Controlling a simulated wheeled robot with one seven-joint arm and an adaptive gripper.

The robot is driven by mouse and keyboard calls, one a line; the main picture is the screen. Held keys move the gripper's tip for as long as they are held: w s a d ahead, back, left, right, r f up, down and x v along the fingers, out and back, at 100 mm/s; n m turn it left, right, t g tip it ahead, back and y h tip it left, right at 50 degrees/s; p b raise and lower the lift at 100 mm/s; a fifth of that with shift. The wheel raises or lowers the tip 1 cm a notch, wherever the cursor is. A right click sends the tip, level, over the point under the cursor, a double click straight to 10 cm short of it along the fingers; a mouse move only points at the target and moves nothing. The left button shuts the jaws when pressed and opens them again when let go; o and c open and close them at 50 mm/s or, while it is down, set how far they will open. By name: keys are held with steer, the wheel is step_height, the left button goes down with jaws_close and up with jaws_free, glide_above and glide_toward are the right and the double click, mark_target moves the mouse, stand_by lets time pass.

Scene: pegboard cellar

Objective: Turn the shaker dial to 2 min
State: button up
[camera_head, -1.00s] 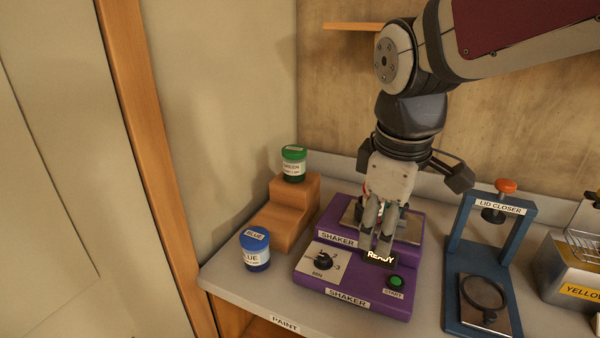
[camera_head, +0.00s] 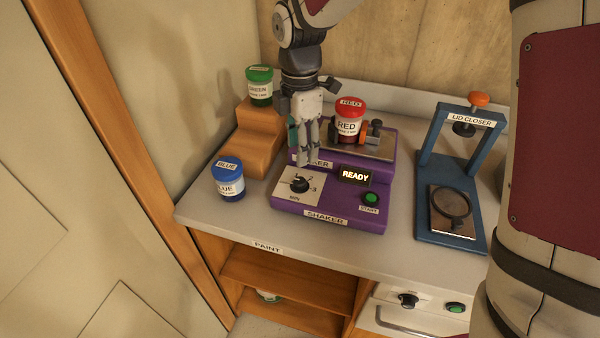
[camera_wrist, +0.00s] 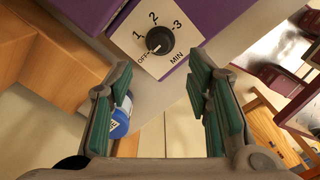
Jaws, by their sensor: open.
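The shaker (camera_head: 330,215) is a purple machine on the bench, with a lit READY display (camera_head: 355,176) and a green START button (camera_head: 371,198). Its black dial (camera_head: 299,184) sits on a pale plate marked OFF, 1, 2, 3 and MIN. In the wrist view the dial (camera_wrist: 159,40) has its white mark toward OFF. My gripper (camera_head: 308,160) is open and empty, pointing down just above and behind the dial. In the wrist view the dial lies beyond the gap between my fingertips (camera_wrist: 160,72), apart from them. A red-lidded jar (camera_head: 347,125) stands on the shaker's platform between clamps.
A blue jar (camera_head: 229,182) stands on the bench left of the shaker. A green jar (camera_head: 260,88) stands on wooden steps (camera_head: 258,145). The blue lid closer (camera_head: 430,185) stands to the right. The bench front edge and open shelves lie below.

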mark_target(300, 180)
step_height(300, 180, down, 9)
steer(key=shift+f, duration=0.2)
stand_by(0.3)
jaws_close()
